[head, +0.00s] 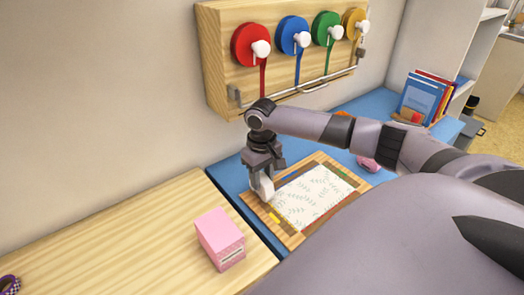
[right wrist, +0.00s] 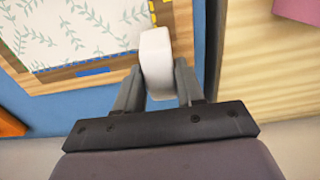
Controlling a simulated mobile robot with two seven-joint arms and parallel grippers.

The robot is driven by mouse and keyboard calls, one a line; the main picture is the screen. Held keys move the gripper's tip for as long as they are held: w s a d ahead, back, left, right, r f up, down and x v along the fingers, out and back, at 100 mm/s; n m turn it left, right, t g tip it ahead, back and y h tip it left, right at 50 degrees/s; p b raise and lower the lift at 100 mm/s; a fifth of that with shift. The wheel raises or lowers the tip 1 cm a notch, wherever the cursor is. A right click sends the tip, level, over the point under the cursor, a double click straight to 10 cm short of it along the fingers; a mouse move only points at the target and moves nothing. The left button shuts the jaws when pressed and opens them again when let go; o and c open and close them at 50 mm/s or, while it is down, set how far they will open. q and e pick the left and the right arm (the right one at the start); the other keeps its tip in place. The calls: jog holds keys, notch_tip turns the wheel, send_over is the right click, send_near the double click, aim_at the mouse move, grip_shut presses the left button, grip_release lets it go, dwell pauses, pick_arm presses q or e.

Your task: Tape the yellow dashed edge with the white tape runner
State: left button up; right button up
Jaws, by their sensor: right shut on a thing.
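My right gripper (head: 262,172) is shut on the white tape runner (head: 265,189), at the left corner of the wooden board (head: 290,238). The runner (right wrist: 156,62) shows between the two fingers in the right wrist view. It lies over the corner where the yellow dashed edge (right wrist: 153,12) meets the paper's blue-marked side. Whether it touches the paper is unclear. The white leaf-patterned paper (head: 318,190) lies on the board. A yellow tab (head: 275,218) shows on the board's near left side. My left gripper is not in view.
A pink box (head: 221,239) stands on the pale wooden table left of the board. A rack (head: 215,75) of red, blue, green and yellow tape reels hangs behind.

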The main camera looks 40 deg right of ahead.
jog(key=shift+f, duration=0.25)
jog(key=shift+s+a+p, duration=0.1)
jog(key=shift+s+p, duration=0.4)
jog(key=shift+s, duration=0.9)
jog(key=shift+s+a, duration=0.1)
jog(key=shift+s, duration=0.55)
jog(key=shift+s+a+f, duration=0.1)
jog(key=shift+s+a, duration=0.05)
jog(key=shift+s, duration=1.2)
jog(key=shift+s+a+r, duration=0.1)
jog(key=shift+s+a, duration=0.05)
jog(key=shift+s, duration=1.15)
jog(key=shift+s+a+f, duration=0.1)
jog(key=shift+s+a, duration=0.05)
jog(key=shift+s, duration=1.2)
jog(key=shift+s, duration=0.15)
jog(key=shift+s+a, duration=0.15)
jog(key=shift+s, duration=0.8)
jog(key=shift+s+a, duration=0.1)
jog(key=shift+s, duration=0.8)
